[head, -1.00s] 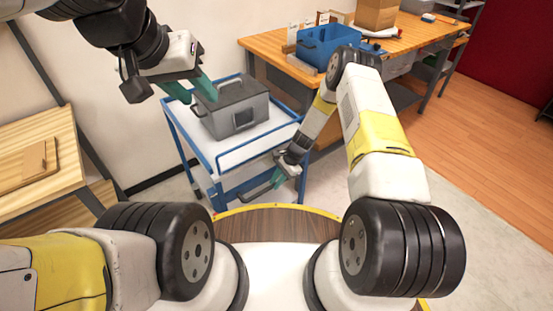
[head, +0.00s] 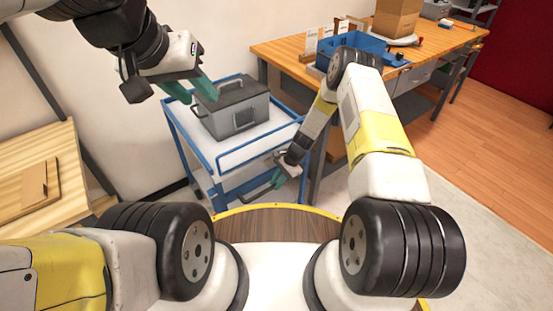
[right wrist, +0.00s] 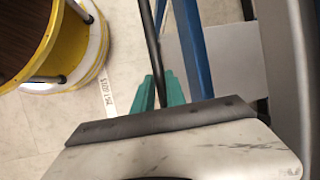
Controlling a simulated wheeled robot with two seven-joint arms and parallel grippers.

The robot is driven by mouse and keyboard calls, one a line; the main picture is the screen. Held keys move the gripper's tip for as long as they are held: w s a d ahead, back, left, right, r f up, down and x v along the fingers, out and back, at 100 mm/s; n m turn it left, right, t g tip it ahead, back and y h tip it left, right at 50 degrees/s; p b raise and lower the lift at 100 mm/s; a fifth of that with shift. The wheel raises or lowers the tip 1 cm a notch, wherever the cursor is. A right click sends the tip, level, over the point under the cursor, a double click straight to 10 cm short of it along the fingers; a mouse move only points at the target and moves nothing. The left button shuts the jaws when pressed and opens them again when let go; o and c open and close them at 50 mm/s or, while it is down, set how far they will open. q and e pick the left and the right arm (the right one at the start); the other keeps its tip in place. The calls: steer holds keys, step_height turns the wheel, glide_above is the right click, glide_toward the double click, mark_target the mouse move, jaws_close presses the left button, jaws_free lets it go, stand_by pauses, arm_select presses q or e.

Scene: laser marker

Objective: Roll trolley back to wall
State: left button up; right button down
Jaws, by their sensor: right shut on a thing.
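The trolley (head: 170,112) has a blue frame and pale shelves. It stands upright in front of me in the head view, near the white wall (head: 213,38). A grey lidded metal box (head: 232,118) sits on its top shelf. My right gripper (head: 277,180) is at the trolley's near side, shut on its dark handle bar (head: 256,194). In the right wrist view the bar (right wrist: 150,35) runs between the teal fingers (right wrist: 159,92). My left gripper (head: 191,92) is open and empty above the trolley's far left side, its fingers close to the box's left end.
A wooden workbench (head: 290,52) with a blue bin (head: 345,50) and a cardboard box (head: 397,17) stands close on the trolley's right. A wooden table (head: 50,150) stands at the left. Floor tape (right wrist: 104,90) shows in the right wrist view.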

steer(key=c, duration=1.4)
jaws_free()
steer(key=shift+w+a+r, duration=0.15)
steer(key=shift+w+a, duration=0.1)
steer(key=shift+w, duration=0.15)
steer(key=shift+o, duration=0.2)
steer(key=shift+s, duration=0.1)
steer(key=shift+d, duration=0.1)
steer(key=v, duration=0.7)
steer(key=shift+r, duration=0.35)
steer(key=shift+d, duration=0.1)
